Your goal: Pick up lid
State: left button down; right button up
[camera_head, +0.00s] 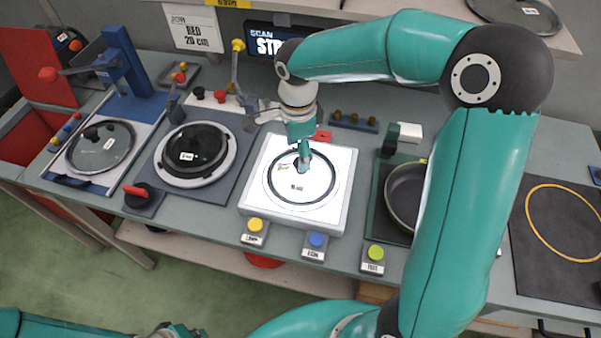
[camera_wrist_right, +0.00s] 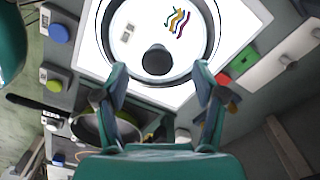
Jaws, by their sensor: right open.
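A round lid (camera_head: 283,197) with a dark rim and a dark knob lies on the white lit panel (camera_head: 338,210) in the middle of the bench. In the right wrist view the lid (camera_wrist_right: 128,62) shows its black knob (camera_wrist_right: 157,60) and a coloured squiggle mark. My right gripper (camera_head: 303,160) points down over the knob. In the right wrist view its two fingers (camera_wrist_right: 160,76) are apart, one to each side of the knob, and hold nothing. I cannot tell how close they are to it. My left gripper (camera_head: 178,331) shows only partly at the bottom edge; its jaws are unclear.
Another lid (camera_head: 217,168) sits on a dark plate left of the panel, and a glass lid (camera_head: 118,152) lies in the blue press. A pan (camera_head: 402,197) stands on the right, partly behind my right arm. Buttons (camera_head: 316,240) line the front edge. A lid (camera_head: 490,10) lies on the upper shelf.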

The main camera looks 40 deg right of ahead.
jog(key=f, duration=0.2)
jog(key=f+p, duration=0.1)
jog(key=f, duration=0.2)
jog(key=shift+s+d, duration=0.15)
jog(key=shift+s, duration=0.05)
grip_shut()
